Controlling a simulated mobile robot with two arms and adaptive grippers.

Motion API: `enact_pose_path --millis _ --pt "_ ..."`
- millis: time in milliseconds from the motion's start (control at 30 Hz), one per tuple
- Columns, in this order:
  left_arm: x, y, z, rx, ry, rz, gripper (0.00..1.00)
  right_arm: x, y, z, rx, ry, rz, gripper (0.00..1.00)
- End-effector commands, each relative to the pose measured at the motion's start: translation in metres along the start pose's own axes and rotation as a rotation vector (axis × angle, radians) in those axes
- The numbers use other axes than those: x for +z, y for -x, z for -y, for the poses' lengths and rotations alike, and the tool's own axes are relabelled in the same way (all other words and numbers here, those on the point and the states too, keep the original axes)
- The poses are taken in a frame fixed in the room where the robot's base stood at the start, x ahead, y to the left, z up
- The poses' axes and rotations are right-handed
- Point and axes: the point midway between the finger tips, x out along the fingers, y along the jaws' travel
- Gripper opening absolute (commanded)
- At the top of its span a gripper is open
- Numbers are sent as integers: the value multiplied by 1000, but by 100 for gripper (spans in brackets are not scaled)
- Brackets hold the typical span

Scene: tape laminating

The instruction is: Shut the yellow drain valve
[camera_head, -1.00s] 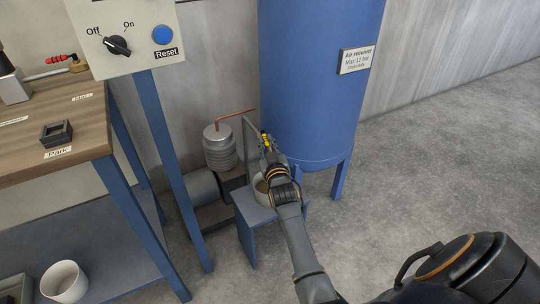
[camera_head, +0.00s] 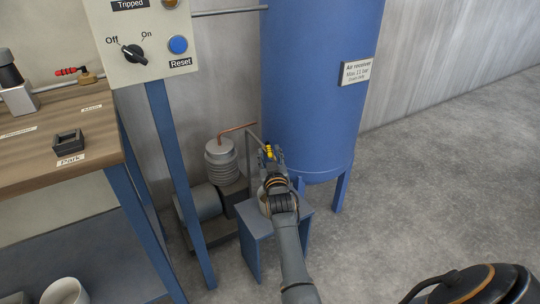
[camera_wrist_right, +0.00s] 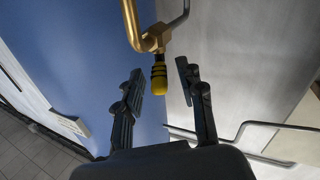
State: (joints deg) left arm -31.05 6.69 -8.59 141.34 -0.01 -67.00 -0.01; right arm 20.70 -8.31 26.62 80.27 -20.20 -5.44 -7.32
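The yellow drain valve handle (camera_head: 269,151), with black bands, shows beside the blue tank in the head view. In the right wrist view the handle (camera_wrist_right: 159,78) hangs from a bent brass fitting (camera_wrist_right: 133,22). My right gripper (camera_head: 271,157) is at the handle in the head view and partly hides the valve. In the right wrist view its two fingers (camera_wrist_right: 160,72) are apart, one on each side of the handle, with gaps visible on both sides. My left gripper is not in view.
The blue air receiver (camera_head: 315,90) stands right behind the valve. A small blue stand (camera_head: 255,223) with a pale cup on it is below my right gripper. A blue post (camera_head: 175,170) carries the switch panel (camera_head: 150,75). A wooden bench (camera_head: 30,165) is at left. Floor at right is clear.

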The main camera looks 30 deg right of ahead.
Motion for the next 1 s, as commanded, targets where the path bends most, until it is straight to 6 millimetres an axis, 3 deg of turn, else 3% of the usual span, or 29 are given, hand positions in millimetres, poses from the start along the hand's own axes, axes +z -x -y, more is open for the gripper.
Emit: enact_pose_path --millis 267,700,1000 --pt "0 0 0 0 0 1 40 -6 0 -2 0 1 -2 38" --pt "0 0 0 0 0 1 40 -82 0 -16 0 1 -3 38" --pt "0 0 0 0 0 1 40 -98 0 -20 0 0 0 38"
